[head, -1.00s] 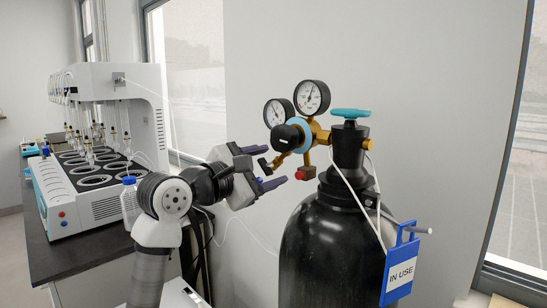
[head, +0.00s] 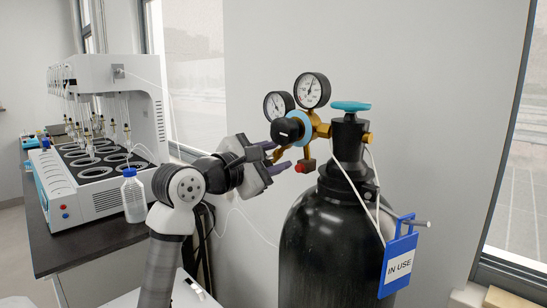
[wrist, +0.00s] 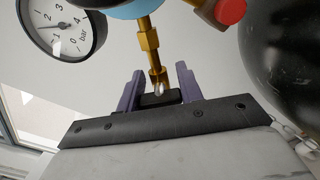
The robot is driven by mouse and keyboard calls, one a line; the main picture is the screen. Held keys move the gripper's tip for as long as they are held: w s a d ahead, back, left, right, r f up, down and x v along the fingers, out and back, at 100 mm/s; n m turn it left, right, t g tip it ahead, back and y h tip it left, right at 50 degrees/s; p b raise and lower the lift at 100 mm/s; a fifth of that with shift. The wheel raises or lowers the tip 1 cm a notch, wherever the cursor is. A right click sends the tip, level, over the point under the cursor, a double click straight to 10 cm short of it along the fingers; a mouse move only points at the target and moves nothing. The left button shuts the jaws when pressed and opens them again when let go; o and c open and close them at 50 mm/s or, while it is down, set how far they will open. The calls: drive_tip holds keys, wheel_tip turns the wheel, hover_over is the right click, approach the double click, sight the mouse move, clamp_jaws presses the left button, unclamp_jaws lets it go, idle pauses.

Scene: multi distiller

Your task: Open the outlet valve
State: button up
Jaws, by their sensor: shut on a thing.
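The outlet valve shows in the wrist view as a small black handle (wrist: 160,99) at the end of a brass stem. It hangs from the gas regulator (head: 318,130), which is fixed to a black cylinder (head: 330,240). My gripper (head: 281,157) is at the left side of the regulator, below its black knob (head: 287,131). In the wrist view the purple fingers of my gripper (wrist: 160,71) stand on both sides of the handle, shut on it. In the head view the fingers mostly hide the handle.
Two round gauges (head: 312,90) sit above the regulator, and a red cap (head: 305,166) is close to the right of my fingers. A teal handwheel (head: 351,106) tops the cylinder. A blue "IN USE" tag (head: 399,262) hangs at right. A bench with a distiller (head: 110,140) stands at left.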

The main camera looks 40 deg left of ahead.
drive_tip(key=shift+n+b, duration=0.8)
drive_tip(key=shift+n, duration=2.1)
